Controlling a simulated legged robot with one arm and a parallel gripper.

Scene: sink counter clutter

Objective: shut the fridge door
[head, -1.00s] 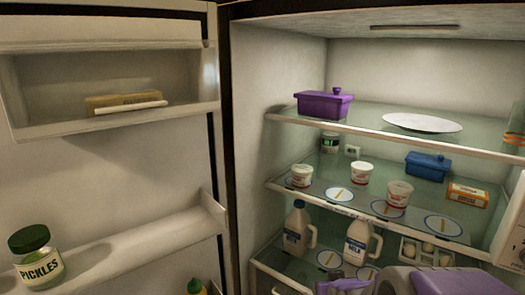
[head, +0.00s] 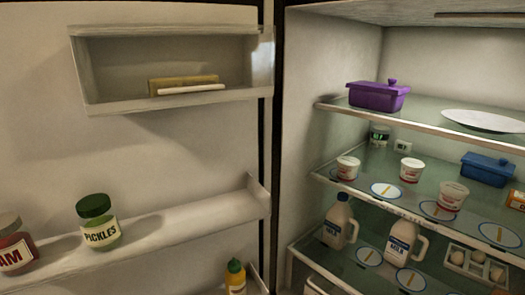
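The fridge door (head: 150,150) stands open and fills the left half of the head view, its inner side with shelves facing me. The hinge side is at the dark vertical gap near the middle. The fridge interior (head: 335,100) is open on the right. My gripper is not in the head view now. The door's free outer edge is outside the picture on the left.
The door shelves hold a butter pack (head: 183,83), a pickles jar (head: 98,222), a jam jar (head: 14,245) and a yellow bottle (head: 236,277). Inside are a purple dish (head: 377,97), a plate (head: 485,121), a blue dish (head: 487,168), cups, milk jugs (head: 402,243) and eggs (head: 475,263).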

